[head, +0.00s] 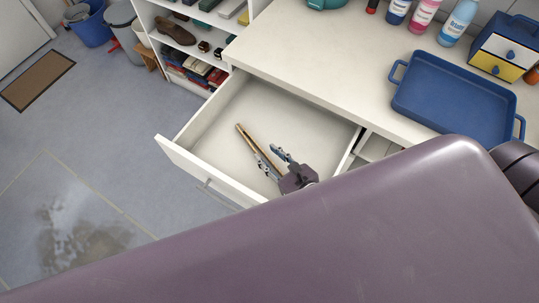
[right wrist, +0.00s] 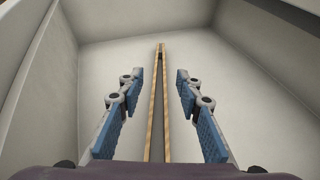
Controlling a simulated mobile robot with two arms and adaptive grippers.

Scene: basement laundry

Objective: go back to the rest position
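My right gripper (head: 267,158) is inside the open white drawer (head: 310,119), with its fingers pointing toward the drawer's back left. In the right wrist view the gripper (right wrist: 160,80) is open, with its blue-padded fingers apart. Long, thin wooden tongs (head: 244,135) lie on the drawer floor. In the right wrist view the tongs (right wrist: 161,60) run up between the two fingers, with a visible gap on both sides. The near end of the tongs is hidden behind my gripper. My left gripper does not show.
A white counter (head: 330,60) above the drawer holds a blue tray (head: 440,85), several bottles (head: 425,14) and a small box with drawers (head: 505,47). Shelves (head: 190,48) stand at the back. Open floor (head: 95,140) lies at the left. My purple arm link covers the foreground.

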